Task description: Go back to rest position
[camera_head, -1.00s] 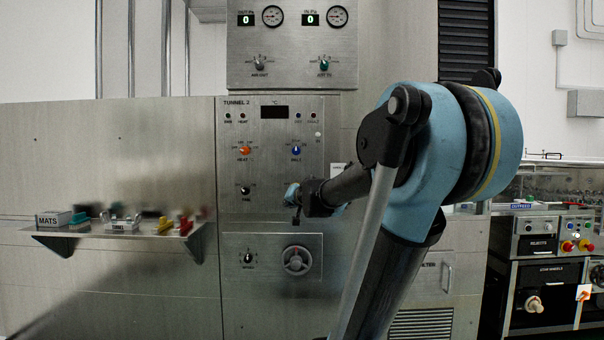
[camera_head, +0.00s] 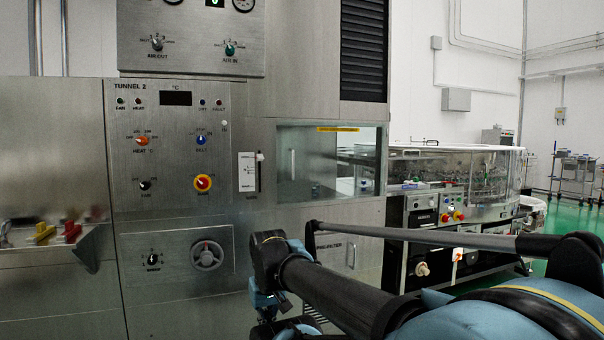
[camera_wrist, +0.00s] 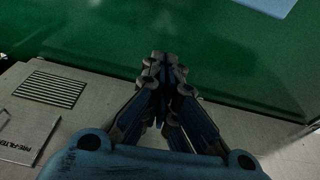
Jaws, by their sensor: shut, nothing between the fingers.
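My gripper (camera_wrist: 163,65) is shut and empty in the wrist view, with its fingertips together over the green floor (camera_wrist: 90,35). In the head view my gripper (camera_head: 268,312) hangs low near the bottom edge, and its fingertips are hard to make out there. It is apart from the Tunnel 2 panel (camera_head: 170,190), to the right of the panel's handwheel (camera_head: 208,256). My arm reaches in from the lower right.
The pre-filter door (camera_wrist: 25,132) and a vent grille (camera_wrist: 50,89) show beside my gripper. A machine (camera_head: 440,215) stands at right.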

